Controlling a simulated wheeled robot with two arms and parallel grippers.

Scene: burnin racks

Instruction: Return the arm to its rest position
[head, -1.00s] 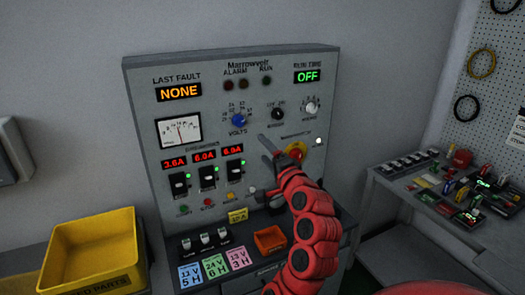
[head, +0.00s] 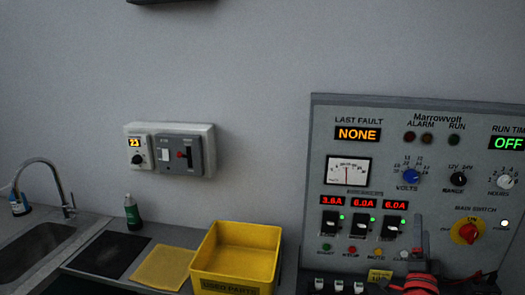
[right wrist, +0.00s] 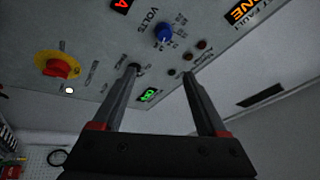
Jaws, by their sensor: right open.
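My right gripper (head: 420,258) is at the lower right of the head view, in front of the grey Marrowvolt panel (head: 318,215), left of and below the main switch. Its red arm comes up from the bottom edge. In the right wrist view the right gripper (right wrist: 160,73) has its two dark fingers apart, with nothing between them. The panel fills the upper part of that view. The main switch (head: 466,231) is a red knob on a yellow disc; it also shows in the right wrist view (right wrist: 60,68). My left gripper is not in view.
A yellow used-parts bin (head: 237,252) stands left of the panel. Left of it are a yellow cloth (head: 163,267), a dark mat (head: 108,255), a green bottle (head: 133,212) and a sink (head: 25,250) with a tap. A control box (head: 170,149) is on the wall.

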